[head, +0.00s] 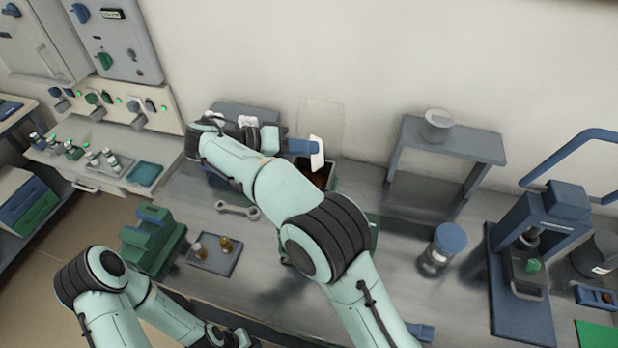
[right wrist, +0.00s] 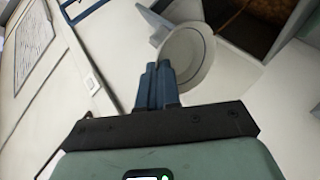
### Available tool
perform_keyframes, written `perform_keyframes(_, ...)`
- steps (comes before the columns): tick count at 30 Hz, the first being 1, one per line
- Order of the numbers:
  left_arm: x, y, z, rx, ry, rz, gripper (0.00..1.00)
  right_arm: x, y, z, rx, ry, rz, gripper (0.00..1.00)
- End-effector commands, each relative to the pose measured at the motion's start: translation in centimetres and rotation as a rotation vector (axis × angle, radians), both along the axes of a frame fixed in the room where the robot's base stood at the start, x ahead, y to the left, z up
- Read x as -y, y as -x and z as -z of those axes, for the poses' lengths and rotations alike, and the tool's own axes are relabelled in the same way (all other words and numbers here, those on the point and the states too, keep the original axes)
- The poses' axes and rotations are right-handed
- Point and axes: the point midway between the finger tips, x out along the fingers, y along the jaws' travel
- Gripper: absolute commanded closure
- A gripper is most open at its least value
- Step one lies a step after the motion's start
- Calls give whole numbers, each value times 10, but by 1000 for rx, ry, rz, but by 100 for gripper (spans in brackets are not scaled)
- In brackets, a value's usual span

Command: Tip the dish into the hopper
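My right gripper (head: 303,148) is shut on a pale round dish (head: 317,152), which stands steeply tilted, nearly edge-on in the head view. In the right wrist view, the blue fingers (right wrist: 160,82) grip the rim of the dish (right wrist: 192,55), whose round face shows. The dish is beside and above an open box that looks like the hopper (head: 333,181), with brown material inside. That box also shows at the upper right of the right wrist view (right wrist: 290,25). I cannot tell whether anything is left in the dish.
A clear panel (head: 322,115) stands behind the box. A grey stand (head: 455,140) with a white round pot (head: 436,125) is to the right, and a blue-lidded jar (head: 447,243) is in front of it. A wrench (head: 238,210) and a tray with vials (head: 215,262) lie left.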

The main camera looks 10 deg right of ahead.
Motion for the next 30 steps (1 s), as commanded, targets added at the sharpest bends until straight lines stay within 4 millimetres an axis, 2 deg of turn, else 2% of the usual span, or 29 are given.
perform_keyframes(1, 0, -13, -9, 15, 0, 0, 57, 0, -6, -13, 15, 0, 0, 100)
perform_keyframes(7, 0, -12, -9, 14, 0, -1, 57, 1, -6, -13, 16, -4, 1, 100)
perform_keyframes(19, 0, 19, 16, -22, 0, 0, 57, 27, 4, -7, 71, -314, -6, 100)
perform_keyframes(30, 0, 23, 20, -27, 0, 0, 57, 29, 5, -5, 76, -349, -8, 100)
